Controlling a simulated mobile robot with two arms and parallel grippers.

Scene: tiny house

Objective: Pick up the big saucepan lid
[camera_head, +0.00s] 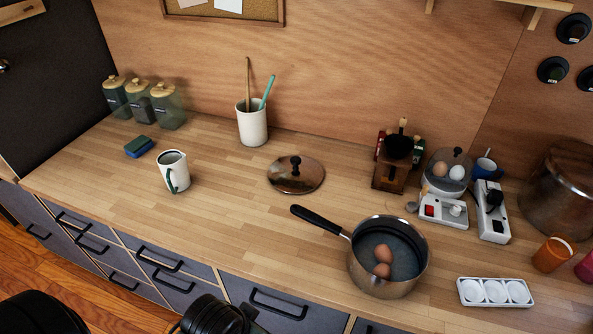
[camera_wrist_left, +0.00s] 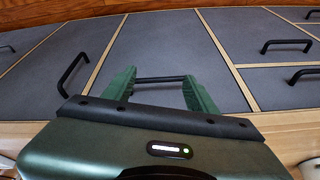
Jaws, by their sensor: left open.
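The big saucepan lid (camera_head: 296,175) is round and brown-metallic with a dark knob. It lies flat on the wooden counter (camera_head: 225,225) in the head view, behind the saucepan's handle. The saucepan (camera_head: 358,276) stands to its front right, with a long black handle and two brown eggs inside. My left gripper (camera_wrist_left: 158,82) shows in the left wrist view with its two green fingers apart and nothing between them. It faces grey drawer fronts with black handles, away from the lid. The lid is not in the wrist view. My right gripper is not seen.
A white utensil cup (camera_head: 252,126) stands behind the lid and a white mug (camera_head: 173,172) to its left. A wooden grinder (camera_head: 390,172) and an egg cooker (camera_head: 444,208) are to the right. The counter just left and front-left of the lid is clear.

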